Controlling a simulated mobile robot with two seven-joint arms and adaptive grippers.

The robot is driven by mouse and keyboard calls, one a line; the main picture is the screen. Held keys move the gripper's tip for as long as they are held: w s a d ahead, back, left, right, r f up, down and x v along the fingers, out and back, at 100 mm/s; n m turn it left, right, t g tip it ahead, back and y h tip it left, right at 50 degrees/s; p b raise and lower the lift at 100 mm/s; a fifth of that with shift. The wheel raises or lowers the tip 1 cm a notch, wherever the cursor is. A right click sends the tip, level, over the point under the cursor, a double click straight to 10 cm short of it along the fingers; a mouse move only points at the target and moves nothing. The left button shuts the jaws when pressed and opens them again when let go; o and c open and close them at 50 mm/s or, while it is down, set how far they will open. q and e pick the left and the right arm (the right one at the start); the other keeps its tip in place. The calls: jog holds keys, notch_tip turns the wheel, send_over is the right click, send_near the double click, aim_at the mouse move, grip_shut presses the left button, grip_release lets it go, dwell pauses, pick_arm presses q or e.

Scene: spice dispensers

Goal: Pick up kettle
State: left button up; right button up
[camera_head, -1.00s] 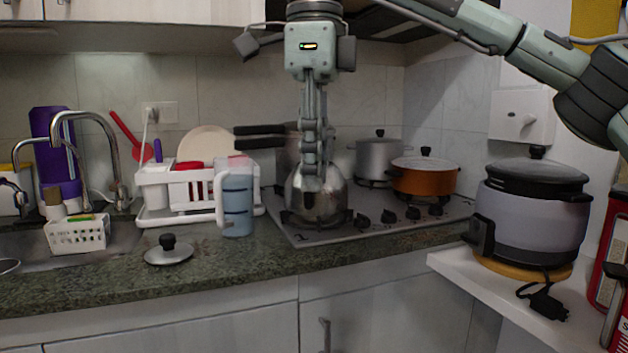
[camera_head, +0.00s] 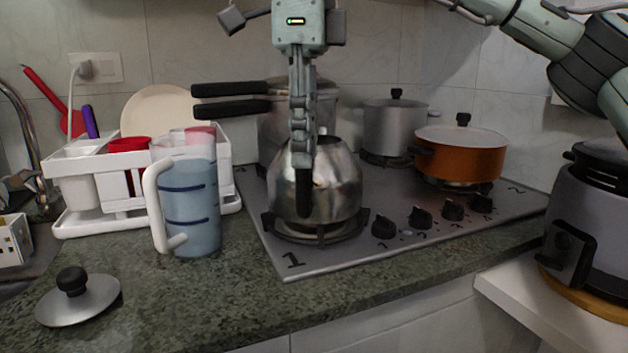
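The kettle (camera_head: 340,190) is a round, shiny steel pot on the front left burner of the stove (camera_head: 400,245). My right gripper (camera_head: 303,200) comes down from above in front of the kettle and covers part of its left middle. I see the gripper edge-on, so the gap between its fingers is hidden, and I cannot tell whether it touches the kettle. The kettle's handle is not clearly visible. The kettle rests upright on the burner. My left gripper is not in view.
A blue measuring jug (camera_head: 190,205) stands left of the stove, by a white dish rack (camera_head: 90,190). A pot lid (camera_head: 78,298) lies on the counter. Behind are a pan with black handles (camera_head: 232,110), a steel pot (camera_head: 393,130) and an orange pot (camera_head: 462,155).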

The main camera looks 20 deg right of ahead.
aim_at(303, 217)
notch_tip(303, 217, down, 8)
jog(key=shift+a+f, duration=0.1)
jog(key=shift+a, duration=0.05)
grip_shut()
dwell(0.4)
